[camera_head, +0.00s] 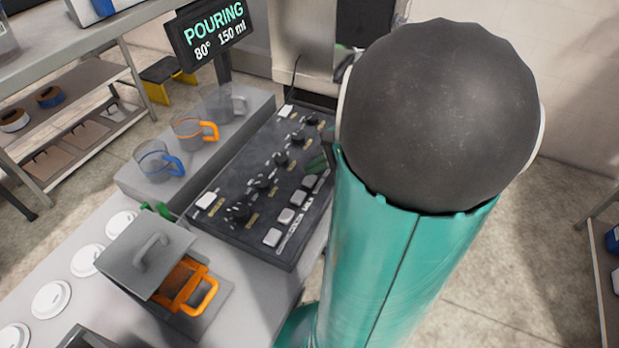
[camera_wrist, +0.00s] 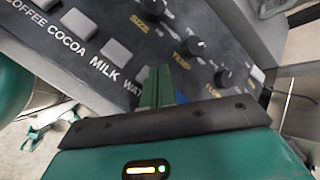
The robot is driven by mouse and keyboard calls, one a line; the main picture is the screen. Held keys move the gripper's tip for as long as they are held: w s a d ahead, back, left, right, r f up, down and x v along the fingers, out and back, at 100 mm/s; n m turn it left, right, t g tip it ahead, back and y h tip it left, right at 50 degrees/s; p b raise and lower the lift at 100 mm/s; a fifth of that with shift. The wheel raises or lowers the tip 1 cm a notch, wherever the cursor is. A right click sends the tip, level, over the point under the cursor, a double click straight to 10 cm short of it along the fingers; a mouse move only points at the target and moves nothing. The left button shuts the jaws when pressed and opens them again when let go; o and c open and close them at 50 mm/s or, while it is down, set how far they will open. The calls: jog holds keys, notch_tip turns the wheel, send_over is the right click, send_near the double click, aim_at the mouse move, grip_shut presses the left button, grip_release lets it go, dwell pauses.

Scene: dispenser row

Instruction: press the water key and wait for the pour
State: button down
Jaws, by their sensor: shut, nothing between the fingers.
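The black control panel (camera_head: 232,205) carries several white keys and black knobs. In the wrist view the keys are lettered COFFEE, COCOA, MILK and WAT..., the last word cut off by my gripper. The water key (camera_wrist: 143,74) is partly hidden behind my fingers. My gripper (camera_wrist: 158,88) is shut and empty, its tips at the water key; I cannot tell whether they touch it. In the head view the gripper (camera_head: 318,164) shows at the panel's right edge, mostly behind my arm. The display (camera_head: 211,33) reads POURING, 80°, 150 ml.
Clear cups with grey (camera_head: 220,104), orange (camera_head: 190,130) and blue (camera_head: 157,161) handles stand on a grey ledge left of the panel. A lidded metal box (camera_head: 145,252) with an orange-handled piece (camera_head: 190,287) and several white lids (camera_head: 52,299) are in front.

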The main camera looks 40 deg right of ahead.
aim_at(315, 180)
jog(key=shift+r, duration=2.5)
jog(key=s+a+r+n+g+h, duration=0.1)
jog(key=s+a+r+n+h, duration=0.1)
jog(key=a+n, duration=0.8)
jog(key=s+a+r+n+g+h, duration=0.1)
jog(key=a+r+n+h, duration=0.1)
jog(key=a+n, duration=0.8)
jog(key=a+r, duration=0.1)
jog(key=a, duration=0.2)
jog(key=shift+s+a+r+n+h, duration=0.3)
jog(key=shift+s+r+n+h, duration=0.05)
jog(key=shift+r+n+h, duration=0.05)
jog(key=shift+d, duration=0.1)
